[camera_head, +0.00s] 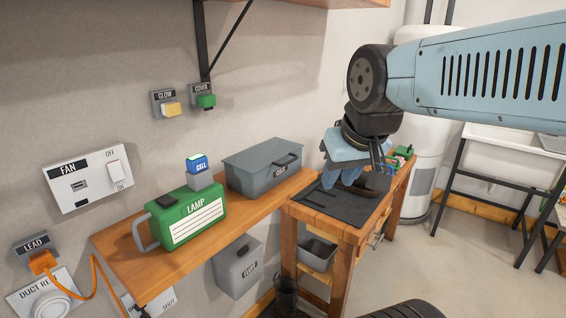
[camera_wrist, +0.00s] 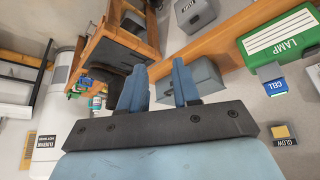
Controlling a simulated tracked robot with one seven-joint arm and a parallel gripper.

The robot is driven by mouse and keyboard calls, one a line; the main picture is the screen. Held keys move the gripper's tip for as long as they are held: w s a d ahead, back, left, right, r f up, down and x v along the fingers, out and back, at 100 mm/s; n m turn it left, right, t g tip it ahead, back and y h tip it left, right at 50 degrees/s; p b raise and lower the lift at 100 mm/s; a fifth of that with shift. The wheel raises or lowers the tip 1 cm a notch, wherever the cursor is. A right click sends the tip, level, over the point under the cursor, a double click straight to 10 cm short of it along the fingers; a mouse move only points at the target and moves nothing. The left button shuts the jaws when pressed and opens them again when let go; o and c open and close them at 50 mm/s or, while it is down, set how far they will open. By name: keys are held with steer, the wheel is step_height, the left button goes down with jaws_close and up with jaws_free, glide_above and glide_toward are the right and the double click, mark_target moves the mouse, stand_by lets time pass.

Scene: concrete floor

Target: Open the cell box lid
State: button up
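The cell box (camera_head: 262,178) is a grey box with a dark handle on its front and a label that seems to read CELLS. It stands on the wooden wall shelf, and its lid (camera_head: 258,156) looks shut. My gripper (camera_head: 341,176) is to the right of the box, above the dark mat on the wooden bench, and apart from the box. In the wrist view my gripper (camera_wrist: 158,75) has its two blue fingers spread with nothing between them. The cell box (camera_wrist: 206,82) shows there just behind and right of the right finger.
A green lamp (camera_head: 190,220) with a blue-topped CELL block (camera_head: 199,172) stands left of the box. The wooden bench (camera_head: 345,238) holds a dark mat (camera_head: 335,207) and small items. A grey bin (camera_head: 238,267) hangs below the shelf. Wall buttons (camera_head: 172,108) are above.

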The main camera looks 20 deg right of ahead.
steer(key=w+a+f+m+g+y, duration=0.1)
steer(key=w+f+g+y, duration=0.1)
steer(key=w+g+y, duration=0.3)
steer(key=m+t+y, duration=0.2)
steer(key=y, duration=0.9)
glide_toward(290, 162)
steer(key=x, duration=1)
steer(key=shift+w+f, duration=0.2)
steer(key=shift+w, duration=0.2)
jaws_close()
steer(key=shift+s+d+f, duration=0.1)
steer(key=shift+d, duration=0.05)
